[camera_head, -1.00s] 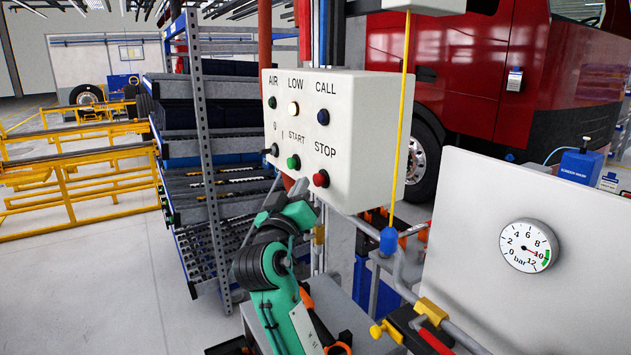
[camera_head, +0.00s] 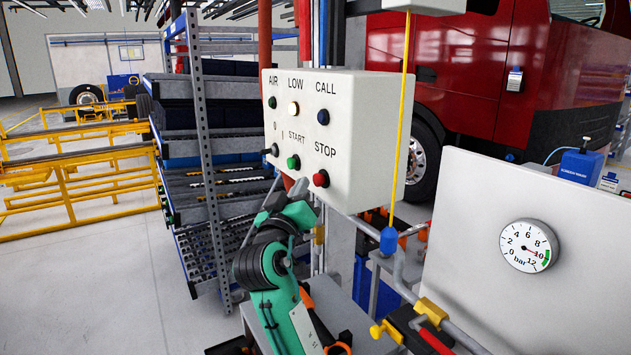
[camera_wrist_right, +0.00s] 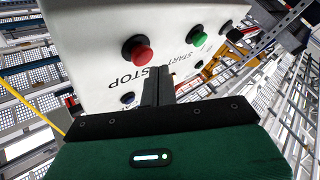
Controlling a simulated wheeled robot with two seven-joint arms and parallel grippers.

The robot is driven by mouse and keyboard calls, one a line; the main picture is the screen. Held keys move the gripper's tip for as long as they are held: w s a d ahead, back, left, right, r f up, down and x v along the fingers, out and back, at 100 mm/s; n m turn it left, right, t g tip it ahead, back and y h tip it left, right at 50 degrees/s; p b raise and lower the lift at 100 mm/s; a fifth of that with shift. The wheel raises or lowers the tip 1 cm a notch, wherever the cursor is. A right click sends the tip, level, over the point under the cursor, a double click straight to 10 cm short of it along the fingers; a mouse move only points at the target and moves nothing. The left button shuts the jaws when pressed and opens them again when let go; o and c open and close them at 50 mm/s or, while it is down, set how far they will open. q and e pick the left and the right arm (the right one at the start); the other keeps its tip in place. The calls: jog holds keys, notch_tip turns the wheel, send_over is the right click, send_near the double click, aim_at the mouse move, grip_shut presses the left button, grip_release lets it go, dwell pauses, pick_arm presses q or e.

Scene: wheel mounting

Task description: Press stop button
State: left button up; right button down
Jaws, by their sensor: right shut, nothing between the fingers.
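The red stop button (camera_head: 320,179) sits at the lower right of the white control box (camera_head: 375,150), under the label STOP. In the right wrist view the red button (camera_wrist_right: 140,52) stands out from the box face, upside down with its label. My right gripper (camera_head: 301,186) is shut and empty, just below and left of the red button in the head view. In the wrist view its fingertips (camera_wrist_right: 158,73) lie beside the STOP label, slightly right of the button and apart from it. I cannot tell the gap to the box face. My left gripper is not in view.
The green start button (camera_head: 293,162) is left of the red one, with a black switch (camera_head: 271,150) beyond it. A yellow cord (camera_head: 402,130) with a blue end hangs before the box. A gauge panel (camera_head: 480,250) stands right; a shelf rack (camera_head: 205,150) stands left.

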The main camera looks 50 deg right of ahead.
jog(key=shift+d, duration=0.1)
jog(key=shift+s+d, duration=0.15)
jog(key=shift+d, duration=0.15)
jog(key=shift+s+d, duration=0.15)
jog(key=shift+d, duration=0.4)
dwell(1.1)
jog(key=shift+a, duration=0.15)
jog(key=shift+w+a+b, duration=0.25)
jog(key=shift+a+b, duration=0.15)
jog(key=shift+a, duration=0.3)
jog(key=a, duration=0.1)
jog(key=w+a+b, duration=0.1)
jog(key=a, duration=0.2)
jog(key=shift+w+a, duration=0.3)
jog(key=shift+a, duration=0.1)
